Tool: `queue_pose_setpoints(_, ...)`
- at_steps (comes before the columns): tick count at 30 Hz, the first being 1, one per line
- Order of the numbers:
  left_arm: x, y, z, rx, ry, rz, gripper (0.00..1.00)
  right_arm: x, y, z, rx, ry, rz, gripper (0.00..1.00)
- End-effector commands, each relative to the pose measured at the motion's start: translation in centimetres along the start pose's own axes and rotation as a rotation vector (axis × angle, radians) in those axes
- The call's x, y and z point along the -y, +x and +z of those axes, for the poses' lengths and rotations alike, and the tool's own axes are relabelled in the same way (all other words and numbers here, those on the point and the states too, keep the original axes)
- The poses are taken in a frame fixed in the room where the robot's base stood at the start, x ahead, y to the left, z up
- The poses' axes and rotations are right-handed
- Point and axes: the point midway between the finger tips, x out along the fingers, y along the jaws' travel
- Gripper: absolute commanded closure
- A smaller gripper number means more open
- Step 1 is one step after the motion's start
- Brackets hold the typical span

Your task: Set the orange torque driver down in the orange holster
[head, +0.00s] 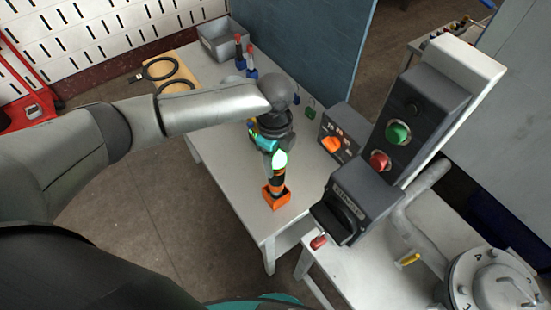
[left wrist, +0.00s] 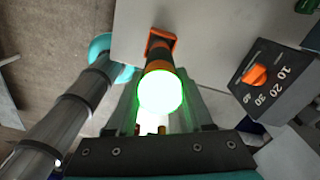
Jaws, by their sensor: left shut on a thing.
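The orange and black torque driver (head: 277,181) has a bright green glowing top. It stands roughly upright over the orange holster (head: 276,199) near the front edge of the white table, its lower end at or in the holster; I cannot tell how deep. My left gripper (head: 276,148) is shut on the driver at its upper part. In the left wrist view the driver (left wrist: 160,72) lies between the fingers, with the glowing end towards the camera and the holster (left wrist: 161,38) at its far end. My right gripper is not in view.
A grey box with an orange dial (head: 333,144) stands right of the driver. A control panel with green and red buttons (head: 398,133) is farther right. Two small drivers (head: 245,55), a grey bin (head: 222,40) and a coiled cable (head: 161,69) lie at the back. The white table (head: 233,186) is bare left of the holster.

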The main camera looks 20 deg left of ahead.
Motion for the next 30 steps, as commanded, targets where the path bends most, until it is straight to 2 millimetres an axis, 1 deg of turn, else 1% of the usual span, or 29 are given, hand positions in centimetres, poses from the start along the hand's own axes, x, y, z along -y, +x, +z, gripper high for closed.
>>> queue_pose_setpoints(21, 0.1, 2.8, 0.0, -0.001, 0.001, -0.002, 1.00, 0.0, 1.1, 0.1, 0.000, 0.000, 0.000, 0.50)
queue_pose_setpoints(30, 0.1, 3.1, 0.1, -0.001, 0.001, -0.003, 1.00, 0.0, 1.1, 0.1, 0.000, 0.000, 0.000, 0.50)
